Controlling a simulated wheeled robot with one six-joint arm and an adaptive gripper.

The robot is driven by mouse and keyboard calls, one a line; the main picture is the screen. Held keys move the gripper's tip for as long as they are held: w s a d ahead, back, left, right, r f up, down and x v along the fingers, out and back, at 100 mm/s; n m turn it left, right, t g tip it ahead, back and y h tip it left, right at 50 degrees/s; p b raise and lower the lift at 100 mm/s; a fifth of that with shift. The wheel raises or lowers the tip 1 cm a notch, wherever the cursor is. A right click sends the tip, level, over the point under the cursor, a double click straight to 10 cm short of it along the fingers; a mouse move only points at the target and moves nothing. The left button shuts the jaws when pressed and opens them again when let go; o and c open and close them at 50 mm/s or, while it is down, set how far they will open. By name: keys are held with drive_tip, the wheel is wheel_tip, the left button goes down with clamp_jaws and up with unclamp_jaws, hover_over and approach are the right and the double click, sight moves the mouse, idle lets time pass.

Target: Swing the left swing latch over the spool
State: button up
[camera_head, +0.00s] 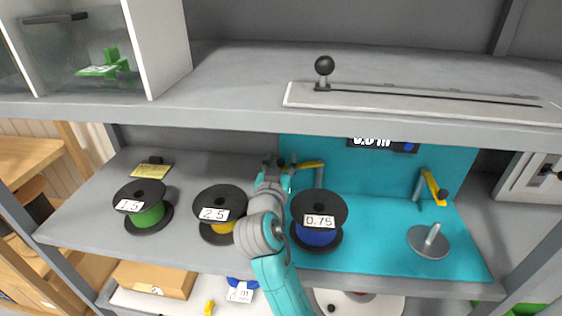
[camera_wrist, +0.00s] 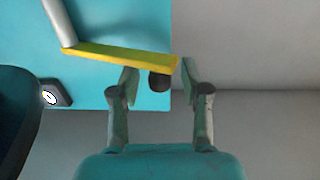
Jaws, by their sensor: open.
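The left swing latch (camera_head: 311,164) is a yellow bar on a grey post behind the blue 0.75 spool (camera_head: 317,236). It points left in the head view, away from over the spool. In the wrist view the yellow latch (camera_wrist: 115,57) crosses the top, and its dark knob (camera_wrist: 159,83) sits between my fingertips. My gripper (camera_head: 277,166) is open around the knob, with a gap on both sides. The spool's black flange (camera_wrist: 18,115) shows at the left of the wrist view. My arm hides part of the shelf left of the spool.
A right yellow latch (camera_head: 432,187) stands by an empty spindle (camera_head: 431,239) on the teal panel. The 2.5 spool (camera_head: 219,212) and 1.5 spool (camera_head: 144,207) stand to the left. An upper shelf (camera_head: 230,112) overhangs my gripper.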

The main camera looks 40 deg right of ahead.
clamp_jaws()
idle(0.3)
drive_tip(key=shift+s+a+n+t+y, duration=0.25)
drive_tip(key=shift+s+n+t+y, duration=0.4)
drive_tip(key=shift+n+t+y, duration=0.2)
unclamp_jaws()
